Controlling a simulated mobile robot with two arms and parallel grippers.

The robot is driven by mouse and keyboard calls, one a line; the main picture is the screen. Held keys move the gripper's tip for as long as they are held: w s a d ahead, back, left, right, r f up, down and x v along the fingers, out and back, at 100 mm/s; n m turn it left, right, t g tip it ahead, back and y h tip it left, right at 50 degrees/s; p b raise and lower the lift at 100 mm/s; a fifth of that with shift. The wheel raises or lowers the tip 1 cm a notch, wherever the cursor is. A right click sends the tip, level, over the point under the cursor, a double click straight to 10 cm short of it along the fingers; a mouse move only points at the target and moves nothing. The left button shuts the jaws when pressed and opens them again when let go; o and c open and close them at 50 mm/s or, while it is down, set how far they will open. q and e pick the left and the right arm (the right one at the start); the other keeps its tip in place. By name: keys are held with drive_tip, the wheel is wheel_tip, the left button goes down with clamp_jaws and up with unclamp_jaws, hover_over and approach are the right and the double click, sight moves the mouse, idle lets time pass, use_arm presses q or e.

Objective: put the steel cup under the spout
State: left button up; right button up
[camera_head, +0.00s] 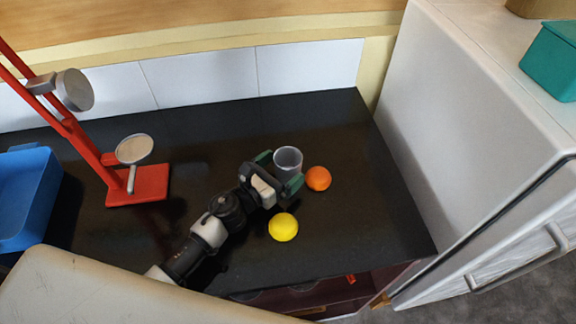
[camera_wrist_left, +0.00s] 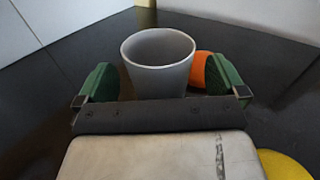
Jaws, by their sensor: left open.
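The steel cup (camera_head: 288,160) stands upright on the black countertop in the head view. My left gripper (camera_head: 278,172) is open, with its green fingertips on either side of the cup. In the left wrist view the grey cup (camera_wrist_left: 158,62) stands just ahead of and between the open fingers (camera_wrist_left: 160,88); contact cannot be told. A red stand (camera_head: 138,188) at the left carries a round grey plate (camera_head: 134,149) on its lower arm and a grey cylinder (camera_head: 75,90) higher up. Which part is the spout is not clear. My right gripper is not in view.
An orange (camera_head: 318,178) sits close to the right of the cup. A yellow ball-like fruit (camera_head: 283,227) lies in front of it. A blue bin (camera_head: 28,195) is at the far left. A white cabinet (camera_head: 470,110) bounds the right. The counter between stand and cup is clear.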

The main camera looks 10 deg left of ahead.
use_arm(q)
drive_tip(key=shift+x, duration=1.4)
drive_tip(key=c, duration=1.1)
drive_tip(key=shift+r, duration=0.1)
